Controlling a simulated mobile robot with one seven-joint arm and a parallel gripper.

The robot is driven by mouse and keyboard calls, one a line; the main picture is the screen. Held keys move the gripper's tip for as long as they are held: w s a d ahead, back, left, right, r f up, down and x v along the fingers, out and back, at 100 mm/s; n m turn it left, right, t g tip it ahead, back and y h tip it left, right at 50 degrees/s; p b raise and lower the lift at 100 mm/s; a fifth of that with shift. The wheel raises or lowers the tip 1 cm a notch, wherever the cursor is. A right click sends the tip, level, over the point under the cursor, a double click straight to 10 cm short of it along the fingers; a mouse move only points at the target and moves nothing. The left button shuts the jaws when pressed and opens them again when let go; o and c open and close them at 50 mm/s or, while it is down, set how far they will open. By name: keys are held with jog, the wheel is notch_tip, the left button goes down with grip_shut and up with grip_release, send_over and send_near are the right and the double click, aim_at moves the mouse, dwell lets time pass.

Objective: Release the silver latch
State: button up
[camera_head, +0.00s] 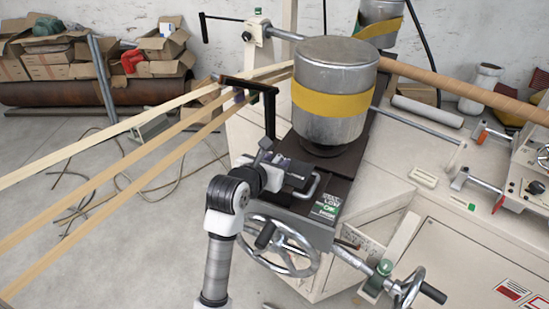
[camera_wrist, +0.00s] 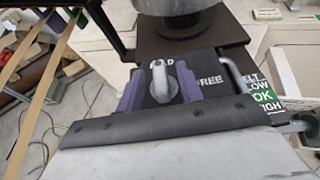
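The silver latch (camera_wrist: 160,80) is a small grey lever on a dark plate in the wrist view. Its upper end stands beside a partly hidden label ending in "LD", and the word "FREE" is to its right. My gripper (camera_head: 277,172) is over the near end of the dark slide in the head view. In the wrist view my gripper (camera_wrist: 160,94) looks open, with dark purple-grey fingers on the left and right of the latch. A gap shows between them and the latch; contact cannot be told. The latch's lower end is partly hidden.
A U-shaped metal handle (camera_head: 312,188) is just right of my gripper. A steel drum with a yellow band (camera_head: 335,101) stands behind. A handwheel (camera_head: 280,247) is below, and a black bracket (camera_head: 270,112) rises behind left. Wooden strips (camera_head: 110,167) cross the left side.

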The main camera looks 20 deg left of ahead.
jog(key=shift+w, duration=0.1)
grip_shut()
